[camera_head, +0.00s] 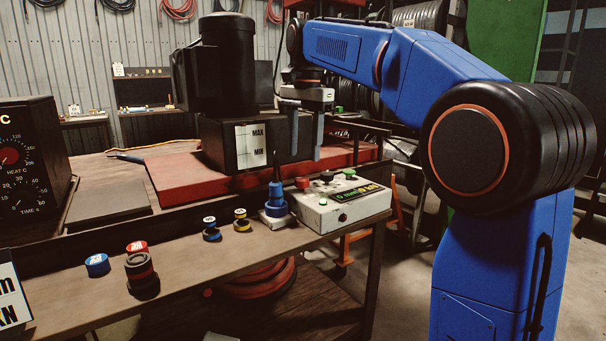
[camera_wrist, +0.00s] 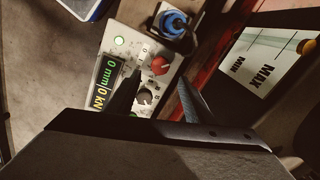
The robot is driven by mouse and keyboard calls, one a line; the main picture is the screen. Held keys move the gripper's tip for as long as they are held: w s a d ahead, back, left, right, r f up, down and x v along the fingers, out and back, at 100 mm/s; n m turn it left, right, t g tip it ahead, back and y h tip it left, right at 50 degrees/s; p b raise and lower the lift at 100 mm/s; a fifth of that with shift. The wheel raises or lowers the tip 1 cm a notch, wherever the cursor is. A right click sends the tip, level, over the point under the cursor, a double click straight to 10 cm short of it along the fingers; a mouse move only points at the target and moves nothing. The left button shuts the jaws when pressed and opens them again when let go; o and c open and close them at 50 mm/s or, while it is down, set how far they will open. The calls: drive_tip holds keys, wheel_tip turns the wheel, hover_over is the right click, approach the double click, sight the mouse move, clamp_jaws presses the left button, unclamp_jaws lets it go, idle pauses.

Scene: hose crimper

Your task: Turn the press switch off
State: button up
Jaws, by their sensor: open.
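My gripper (camera_head: 306,150) is open, pointing down above the box. In the wrist view its fingertips (camera_wrist: 158,77) appear either side of the red knob, apparently above it.
A blue fitting (camera_head: 276,198) stands just left of the box. Behind is the red press base (camera_head: 170,180) with a black motor unit (camera_head: 228,65) and a MAX/MIN gauge close to my fingers. Several small dies, including a blue one (camera_head: 97,265), lie along the bench front.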

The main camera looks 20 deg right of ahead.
sight(303, 178)
wheel_tip(303, 178, down, 7)
drive_tip(key=shift+w+a+f, duration=0.1)
drive_tip(key=shift+w+f, duration=0.05)
drive_tip(key=shift+f, duration=0.05)
idle(0.3)
drive_tip(key=c, duration=1)
